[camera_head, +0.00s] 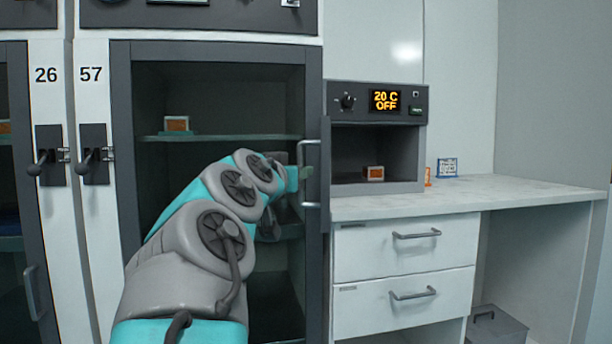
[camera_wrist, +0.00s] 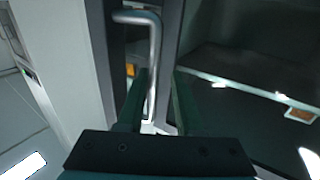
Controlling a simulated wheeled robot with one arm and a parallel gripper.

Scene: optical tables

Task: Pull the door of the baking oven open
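The baking oven (camera_head: 375,188) is the small grey unit on the counter, its display reading 20 C OFF. Its dark door (camera_head: 325,222) stands out from the left side of the opening, seen nearly edge-on. The oven's inside shows, with a small orange-labelled block (camera_head: 373,173) in it. The door's vertical bar handle (camera_head: 311,150) is on the left face. My gripper (camera_wrist: 158,100) is at this handle. In the wrist view, the handle (camera_wrist: 153,60) runs between the two dark green fingers, with a gap visible on the right. My arm partly hides the fingers in the head view.
A tall cabinet marked 57 (camera_head: 120,150) with glass shelves stands left, behind my arm. White drawers (camera_head: 405,250) are under the marble counter (camera_head: 480,195). Small blue (camera_head: 447,167) and orange (camera_head: 428,177) items stand right of the oven. The counter's right part is clear.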

